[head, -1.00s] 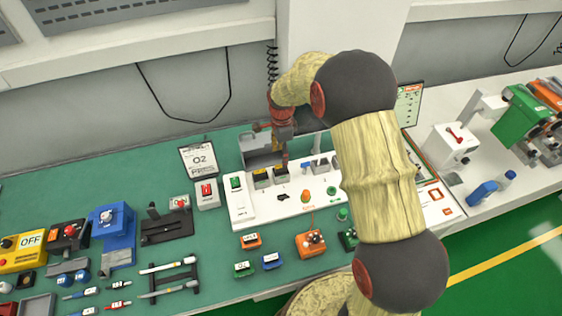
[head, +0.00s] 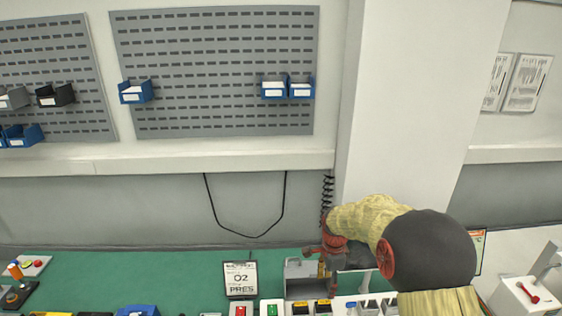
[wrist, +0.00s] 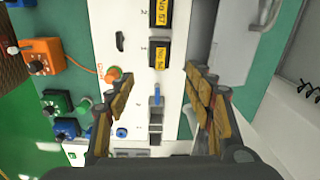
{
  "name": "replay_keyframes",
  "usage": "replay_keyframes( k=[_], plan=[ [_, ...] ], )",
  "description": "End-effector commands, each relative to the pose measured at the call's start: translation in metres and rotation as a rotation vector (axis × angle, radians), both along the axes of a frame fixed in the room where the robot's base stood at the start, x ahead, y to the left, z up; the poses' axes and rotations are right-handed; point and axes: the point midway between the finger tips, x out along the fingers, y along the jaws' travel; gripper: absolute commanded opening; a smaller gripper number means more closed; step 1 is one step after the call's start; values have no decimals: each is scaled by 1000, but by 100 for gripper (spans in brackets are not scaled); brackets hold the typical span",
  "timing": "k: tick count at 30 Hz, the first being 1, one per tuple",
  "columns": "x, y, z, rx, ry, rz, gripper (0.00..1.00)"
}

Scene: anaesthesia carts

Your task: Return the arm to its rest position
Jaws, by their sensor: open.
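My arm, yellow with dark joints, shows at the lower right of the head view, reaching over the bench toward the wall. My gripper (head: 325,265) is near the grey box at the back of the bench; its tips are partly hard to make out there. In the wrist view my gripper (wrist: 160,82) is open, with its two wooden-looking fingers apart and nothing held between them. Below it is a white panel (wrist: 128,18) with switches and yellow labels. A small blue-grey lever (wrist: 156,98) shows between the fingers.
A white pillar (head: 410,100) rises behind my arm. Orange (wrist: 42,55), green and blue knob boxes sit left of the panel. Pegboards hang above.

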Motion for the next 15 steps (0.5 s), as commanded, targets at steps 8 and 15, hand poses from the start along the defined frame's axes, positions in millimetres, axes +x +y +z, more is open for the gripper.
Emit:
replay_keyframes(
  k=[8,15],
  plan=[
    [-46,0,-13,5,80,455,53],
    [-116,0,33,5,65,913,53]
  ],
)
